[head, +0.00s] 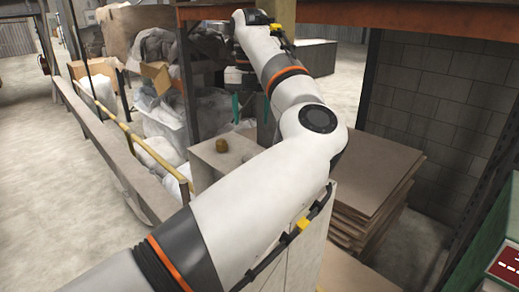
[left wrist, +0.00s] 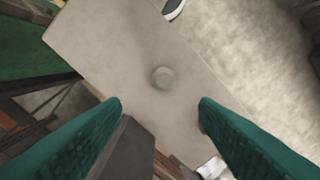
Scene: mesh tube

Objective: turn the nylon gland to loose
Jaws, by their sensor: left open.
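A small round grey knob, which looks like the nylon gland (left wrist: 162,77), stands out from a flat beige-grey panel (left wrist: 110,50) in the left wrist view. My left gripper (left wrist: 160,110) is open, with its two green fingers spread wide. The knob lies beyond the fingertips, between their lines, and nothing is held. In the head view my left gripper (head: 257,112) shows its green fingers pointing down, partly hidden by my arm. I cannot pick out the grey knob in the head view. My right gripper is not in view.
Stacked brown boards (head: 375,180) lie to the right by a block wall (head: 430,105). A yellow rail (head: 140,143) and wrapped bundles are at left. Open floor (head: 60,190) lies further left.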

